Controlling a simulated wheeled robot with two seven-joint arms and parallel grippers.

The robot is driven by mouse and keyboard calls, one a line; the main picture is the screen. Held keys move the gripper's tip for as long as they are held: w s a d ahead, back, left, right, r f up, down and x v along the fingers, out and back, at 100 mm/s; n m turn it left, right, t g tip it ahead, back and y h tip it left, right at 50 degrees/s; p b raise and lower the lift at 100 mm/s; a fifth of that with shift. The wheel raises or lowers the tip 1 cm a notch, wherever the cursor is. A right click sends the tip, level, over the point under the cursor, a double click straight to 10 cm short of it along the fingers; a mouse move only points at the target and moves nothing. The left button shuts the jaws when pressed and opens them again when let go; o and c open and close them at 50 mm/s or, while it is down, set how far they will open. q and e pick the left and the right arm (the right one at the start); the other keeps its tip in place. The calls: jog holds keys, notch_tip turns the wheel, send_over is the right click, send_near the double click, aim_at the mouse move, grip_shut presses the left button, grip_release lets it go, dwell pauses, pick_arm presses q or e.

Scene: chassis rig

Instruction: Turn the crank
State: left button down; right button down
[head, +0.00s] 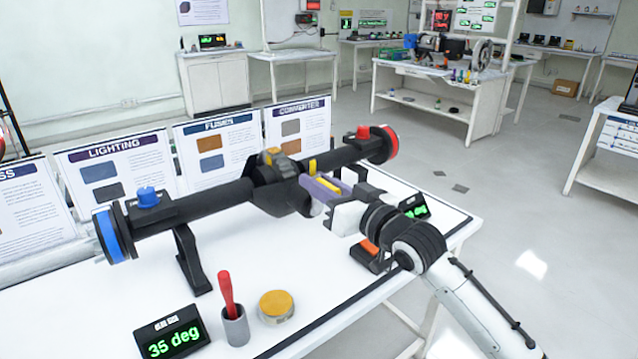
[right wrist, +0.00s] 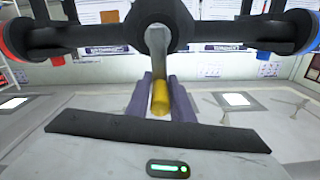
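A black axle assembly (head: 205,208) with a bulky central housing (head: 272,190) stands on the white table. In the right wrist view a grey crank arm (right wrist: 157,42) hangs from the housing, with a yellow handle (right wrist: 160,98) at its lower end. My right gripper (head: 325,187) has purple fingers on both sides of the yellow handle, close against it. Its fingers (right wrist: 161,95) also flank the handle in the right wrist view. The gripper looks shut on it. My left gripper is not identifiable in either view.
The axle has a blue-rimmed wheel (head: 108,236) and a red-rimmed wheel (head: 388,145). A display reading 35 deg (head: 171,335), a grey cup (head: 235,326) with a red tool (head: 226,292) and a yellow round can (head: 276,306) stand in front. Upright boards line the back.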

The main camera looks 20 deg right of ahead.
pick_arm(q)
jog(key=shift+r, duration=0.15)
pick_arm(e)
jog(key=shift+f, duration=0.1)
jog(key=shift+w+d+m+p, duration=0.1)
jog(key=shift+d+m+p, duration=0.2)
jog(key=shift+m+p, duration=0.6)
pick_arm(q)
jog(key=shift+s+a+r+p, duration=0.2)
jog(key=shift+a+r+p, duration=0.05)
jog(key=shift+r+p, duration=0.3)
jog(key=shift+s+a+r+p, duration=0.15)
jog(key=shift+a+r+p, duration=0.1)
jog(key=shift+r+p, duration=0.3)
pick_arm(e)
jog(key=shift+w+d+f+m, duration=0.3)
jog(key=shift+d+m, duration=0.3)
jog(key=shift+m, duration=0.8)
jog(key=shift+w+d+f+m, duration=0.2)
jog(key=shift+d+f+m, duration=0.35)
jog(key=shift+m, duration=0.85)
jog(key=shift+w+d+f+m, duration=0.25)
jog(key=shift+d+m, duration=0.45)
jog(key=shift+m, duration=0.7)
